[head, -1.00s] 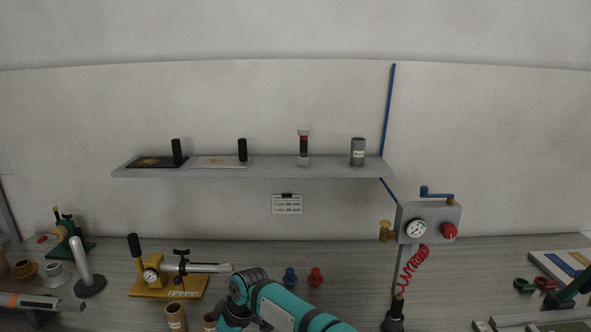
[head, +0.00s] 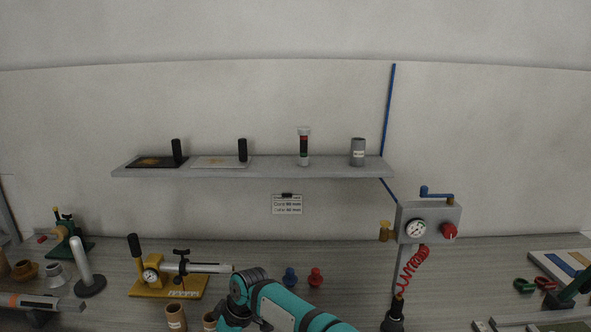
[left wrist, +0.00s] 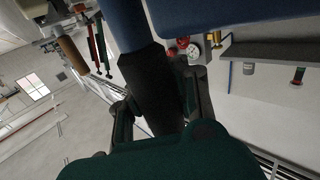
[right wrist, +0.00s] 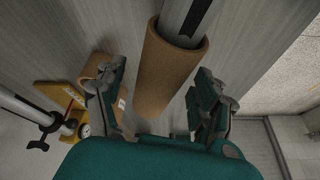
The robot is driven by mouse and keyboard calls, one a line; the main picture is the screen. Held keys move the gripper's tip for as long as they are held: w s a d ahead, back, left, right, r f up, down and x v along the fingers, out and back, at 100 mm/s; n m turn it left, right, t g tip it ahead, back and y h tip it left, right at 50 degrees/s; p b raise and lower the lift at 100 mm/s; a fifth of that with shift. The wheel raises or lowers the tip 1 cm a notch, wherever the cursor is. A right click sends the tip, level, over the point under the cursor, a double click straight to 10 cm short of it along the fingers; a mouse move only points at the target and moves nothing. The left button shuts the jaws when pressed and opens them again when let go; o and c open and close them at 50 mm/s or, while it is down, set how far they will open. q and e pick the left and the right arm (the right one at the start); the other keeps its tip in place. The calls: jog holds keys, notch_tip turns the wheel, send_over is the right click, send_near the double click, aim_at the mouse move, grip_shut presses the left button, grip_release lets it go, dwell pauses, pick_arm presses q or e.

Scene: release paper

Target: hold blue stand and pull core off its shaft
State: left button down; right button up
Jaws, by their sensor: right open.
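In the right wrist view a brown cardboard core (right wrist: 172,72) sits on a grey shaft (right wrist: 192,15) with a dark slot. My right gripper (right wrist: 160,108) is open, with one finger on each side of the core's near end and gaps to both. In the left wrist view the blue stand (left wrist: 225,12) crosses the top, with a dark post (left wrist: 150,75) running down from it. My left gripper (left wrist: 162,105) has its fingers against both sides of this post; the contact is partly in shadow. The stand is outside the head view.
A yellow fixture (head: 168,286) with a gauge and a silver shaft stands on the bench near my right arm. Loose brown cores (head: 176,317) stand in front of it. A gauge box (head: 428,222) with a red coiled hose is to the right. A shelf (head: 250,171) is above.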

jog(key=v, duration=1.2)
jog(key=shift+w, duration=0.1)
